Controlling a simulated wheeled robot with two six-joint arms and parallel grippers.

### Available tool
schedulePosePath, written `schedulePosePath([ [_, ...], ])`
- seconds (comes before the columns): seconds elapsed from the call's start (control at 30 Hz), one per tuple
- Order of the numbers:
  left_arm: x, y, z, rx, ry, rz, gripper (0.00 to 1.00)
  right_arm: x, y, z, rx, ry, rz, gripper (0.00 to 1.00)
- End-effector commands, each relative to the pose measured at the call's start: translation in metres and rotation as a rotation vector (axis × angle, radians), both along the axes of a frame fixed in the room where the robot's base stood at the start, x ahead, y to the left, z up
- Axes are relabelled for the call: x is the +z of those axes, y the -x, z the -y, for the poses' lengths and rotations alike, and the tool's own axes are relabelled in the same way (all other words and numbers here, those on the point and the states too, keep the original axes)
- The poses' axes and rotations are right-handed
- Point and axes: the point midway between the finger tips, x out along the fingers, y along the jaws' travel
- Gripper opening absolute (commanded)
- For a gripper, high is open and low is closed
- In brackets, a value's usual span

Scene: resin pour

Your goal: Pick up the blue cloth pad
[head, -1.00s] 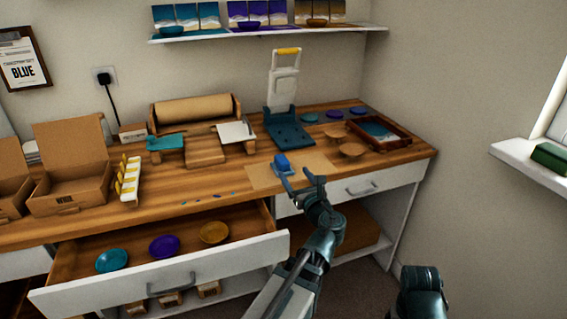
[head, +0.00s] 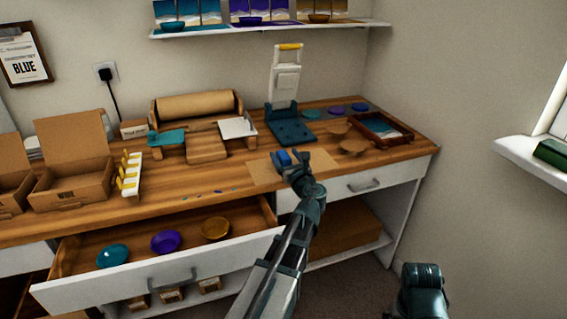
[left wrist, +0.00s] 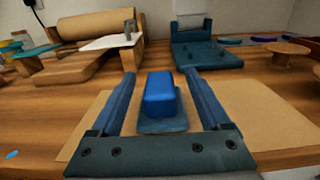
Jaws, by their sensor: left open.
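The blue cloth pad (left wrist: 160,98) is a small rounded blue block on a darker blue-grey base. It sits on a brown paper sheet (left wrist: 259,108) on the wooden bench. In the head view the pad (head: 284,157) is partly hidden by my left gripper. My left gripper (left wrist: 159,78) is open, with one finger on each side of the pad; there are gaps between the fingers and the pad. In the head view the left gripper (head: 283,156) is low over the paper.
Behind the pad stands a dark teal press-like stand (head: 291,131). A paper roll holder (head: 196,107) is left of it. A framed tray (head: 380,130) and wooden discs lie to the right. An open drawer (head: 178,262) holding teal, purple and amber bowls juts out in front.

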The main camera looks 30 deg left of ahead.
Motion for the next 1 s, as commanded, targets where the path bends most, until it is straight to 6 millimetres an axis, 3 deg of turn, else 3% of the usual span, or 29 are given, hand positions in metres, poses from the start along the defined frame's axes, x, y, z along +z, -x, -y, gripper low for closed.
schedulePosePath([
  [0.2, -0.003, -0.022, -0.026, 0.003, 0.0, 0.0, 0.8, -0.003, 0.0, 0.0, 0.0, 0.0, 0.0, 1.0],
  [0.47, -0.003, -0.023, -0.029, 0.001, 0.0, 0.0, 0.8, -0.003, 0.0, 0.0, 0.0, 0.0, 0.0, 1.0],
  [0.9, -0.003, -0.023, -0.029, 0.001, 0.0, 0.0, 0.03, -0.003, 0.0, 0.0, 0.0, 0.0, 0.0, 1.0],
  [1.0, -0.003, -0.023, -0.028, 0.001, 0.0, 0.0, 0.0, -0.003, 0.0, 0.0, 0.0, 0.0, 0.0, 1.0],
])
